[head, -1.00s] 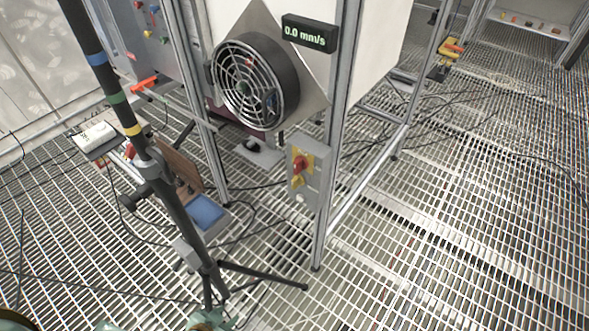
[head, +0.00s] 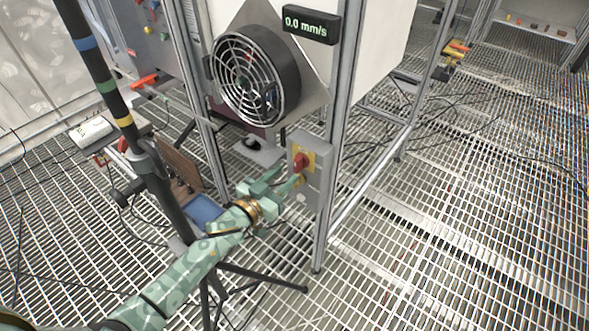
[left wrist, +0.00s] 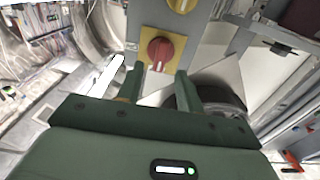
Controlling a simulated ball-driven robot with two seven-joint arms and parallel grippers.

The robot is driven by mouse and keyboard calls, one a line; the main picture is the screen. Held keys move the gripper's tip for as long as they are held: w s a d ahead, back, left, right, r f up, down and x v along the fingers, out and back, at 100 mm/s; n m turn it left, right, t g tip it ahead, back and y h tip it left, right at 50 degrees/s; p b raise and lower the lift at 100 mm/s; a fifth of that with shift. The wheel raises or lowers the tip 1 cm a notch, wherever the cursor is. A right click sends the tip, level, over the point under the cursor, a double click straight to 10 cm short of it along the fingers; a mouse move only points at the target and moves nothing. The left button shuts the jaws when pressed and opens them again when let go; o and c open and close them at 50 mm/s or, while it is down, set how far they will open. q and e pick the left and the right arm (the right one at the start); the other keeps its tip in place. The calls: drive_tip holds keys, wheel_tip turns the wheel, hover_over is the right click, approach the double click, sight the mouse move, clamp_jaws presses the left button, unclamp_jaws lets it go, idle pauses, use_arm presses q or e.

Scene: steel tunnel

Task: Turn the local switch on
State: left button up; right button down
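The local switch is a red rotary knob (head: 302,160) on a yellow plate, on a grey box (head: 322,171) fixed to the frame post below the fan. In the left wrist view the red knob (left wrist: 160,50) lies beyond and between my fingertips. My left gripper (head: 284,181) reaches in from the lower left, just in front of the box. Its two fingers (left wrist: 158,75) are apart with nothing between them that I can see gripped. Whether a fingertip touches the knob or plate is unclear. My right gripper is not in view.
A second yellow plate with a knob (left wrist: 180,4) sits on the same box. A fan (head: 256,80) and a display reading 0.0 mm/s (head: 311,24) are above. A dark striped pole on a tripod (head: 165,190) stands left of the box, close to my left arm. Cables cross the grating floor.

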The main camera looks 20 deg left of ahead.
sight(295, 166)
use_arm(q)
drive_tip(key=b+x, duration=0.1)
drive_tip(key=x, duration=0.3)
drive_tip(key=shift+w+f, duration=0.1)
drive_tip(key=shift+f, duration=0.05)
drive_tip(key=shift+w+d, duration=0.15)
drive_tip(key=shift+w, duration=0.2)
clamp_jaws()
